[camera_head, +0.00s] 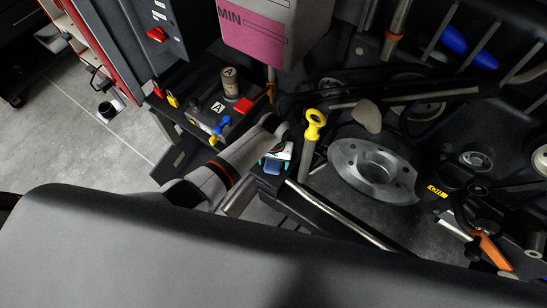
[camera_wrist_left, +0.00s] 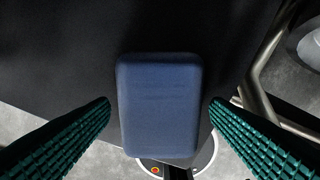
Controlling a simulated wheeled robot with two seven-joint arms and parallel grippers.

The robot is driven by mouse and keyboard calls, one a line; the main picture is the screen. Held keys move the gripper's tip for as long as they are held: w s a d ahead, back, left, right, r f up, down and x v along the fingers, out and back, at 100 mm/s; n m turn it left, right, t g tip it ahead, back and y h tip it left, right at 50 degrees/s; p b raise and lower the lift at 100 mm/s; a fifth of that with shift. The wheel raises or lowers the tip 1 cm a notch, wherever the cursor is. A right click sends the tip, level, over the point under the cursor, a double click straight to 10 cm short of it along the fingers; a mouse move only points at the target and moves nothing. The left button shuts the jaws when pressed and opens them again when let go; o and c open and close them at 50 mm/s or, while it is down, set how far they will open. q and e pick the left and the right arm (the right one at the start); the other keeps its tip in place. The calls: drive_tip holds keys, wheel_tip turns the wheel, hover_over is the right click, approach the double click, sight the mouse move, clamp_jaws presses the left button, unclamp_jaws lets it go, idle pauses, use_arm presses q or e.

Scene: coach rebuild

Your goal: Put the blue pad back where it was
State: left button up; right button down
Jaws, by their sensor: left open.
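The blue pad (camera_wrist_left: 158,105) lies on a dark flat surface in the left wrist view, a rounded rectangle with its long side running up and down the picture. My left gripper (camera_wrist_left: 160,108) is open, with one green ribbed finger on each side of the pad and a visible gap to both. In the head view, the left gripper (camera_head: 274,160) is small, at the end of my pale left arm, and the blue pad (camera_head: 272,168) shows just below it. Whether the fingers are level with the pad or above it, I cannot tell. My right gripper is not identifiable.
A yellow-handled dipstick (camera_head: 314,125) stands right of the left gripper, beside a metal disc hub (camera_head: 374,170). A silver rail (camera_head: 340,215) runs below. A pink-and-white tank (camera_head: 262,30) hangs above. An orange-handled tool (camera_head: 491,252) lies at right. Open grey floor (camera_head: 75,140) is at left.

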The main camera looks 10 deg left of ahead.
sight(273, 164)
use_arm(q)
wheel_tip(273, 164, up, 12)
idle(0.5)
idle(0.4)
drive_tip(key=s+a+r+m+t, duration=0.15)
drive_tip(key=s+a, duration=0.25)
drive_tip(key=s, duration=0.4)
drive_tip(key=s+a+r+t, duration=0.1)
drive_tip(key=s+a+r, duration=0.2)
drive_tip(key=s, duration=0.4)
drive_tip(key=s+a+r+m+t, duration=0.1)
drive_tip(key=s+a+r, duration=0.25)
drive_tip(key=s, duration=0.45)
wheel_tip(273, 164, down, 28)
drive_tip(key=g+b, duration=0.1)
drive_tip(key=b, duration=0.2)
drive_tip(key=s+a+f+g+b, duration=0.1)
drive_tip(key=s+a+f+b, duration=0.2)
drive_tip(key=s+f, duration=1.4)
wheel_tip(273, 164, down, 4)
drive_tip(key=shift+r, duration=0.1)
